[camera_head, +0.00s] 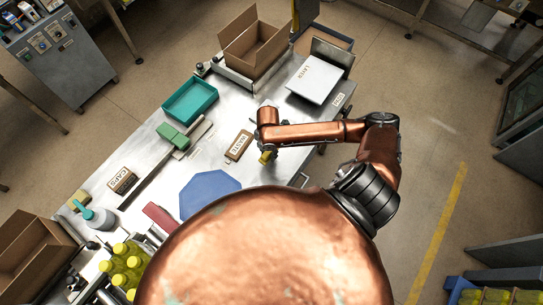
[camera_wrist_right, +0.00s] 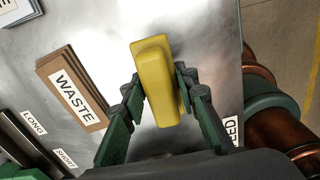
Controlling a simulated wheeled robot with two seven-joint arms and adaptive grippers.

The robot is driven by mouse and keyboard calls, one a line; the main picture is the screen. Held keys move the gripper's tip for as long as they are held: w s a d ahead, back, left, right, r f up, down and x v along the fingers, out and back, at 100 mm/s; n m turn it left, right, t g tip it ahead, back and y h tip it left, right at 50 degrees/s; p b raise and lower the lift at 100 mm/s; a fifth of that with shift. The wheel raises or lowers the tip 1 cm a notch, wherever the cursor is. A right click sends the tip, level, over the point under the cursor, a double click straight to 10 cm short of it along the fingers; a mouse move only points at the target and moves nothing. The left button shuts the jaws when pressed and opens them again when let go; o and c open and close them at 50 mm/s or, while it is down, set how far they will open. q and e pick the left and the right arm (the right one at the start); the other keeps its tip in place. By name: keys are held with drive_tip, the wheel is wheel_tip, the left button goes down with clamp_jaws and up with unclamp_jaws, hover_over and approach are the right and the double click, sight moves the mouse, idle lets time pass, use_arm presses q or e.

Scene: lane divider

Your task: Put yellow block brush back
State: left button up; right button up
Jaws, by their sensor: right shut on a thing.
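The yellow block brush (camera_wrist_right: 156,82) is between the green fingers of my right gripper (camera_wrist_right: 158,95) in the right wrist view, over the bare metal table top. The fingers press on its two sides. In the head view only a small part of the yellow block (camera_head: 266,157) shows under my right gripper (camera_head: 268,148), near the table's right edge. The gap between block and table cannot be judged. The brown WASTE block (camera_wrist_right: 72,89) lies just left of it; it also shows in the head view (camera_head: 239,146). My left gripper is not in view.
On the table (camera_head: 215,155) are a teal tray (camera_head: 190,99), a green block (camera_head: 174,136), a blue octagonal mat (camera_head: 209,193), a CAPS box (camera_head: 122,180) and a white labelled box (camera_head: 316,80). A carton (camera_head: 254,45) stands at the back. Yellow bottles (camera_head: 125,262) stand front left.

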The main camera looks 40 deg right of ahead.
drive_tip(key=shift+d+f, duration=0.2)
drive_tip(key=shift+f, duration=0.05)
drive_tip(key=f, duration=0.1)
drive_tip(key=p, duration=0.1)
drive_tip(key=f, duration=0.1)
drive_tip(key=shift+s+d+f, duration=0.25)
drive_tip(key=shift+d+f, duration=0.05)
drive_tip(key=shift+d, duration=0.05)
drive_tip(key=shift+f+p, duration=0.15)
drive_tip(key=shift+p, duration=0.3)
drive_tip(key=shift+f, duration=0.35)
drive_tip(key=shift+f, duration=0.2)
drive_tip(key=o, duration=1.1)
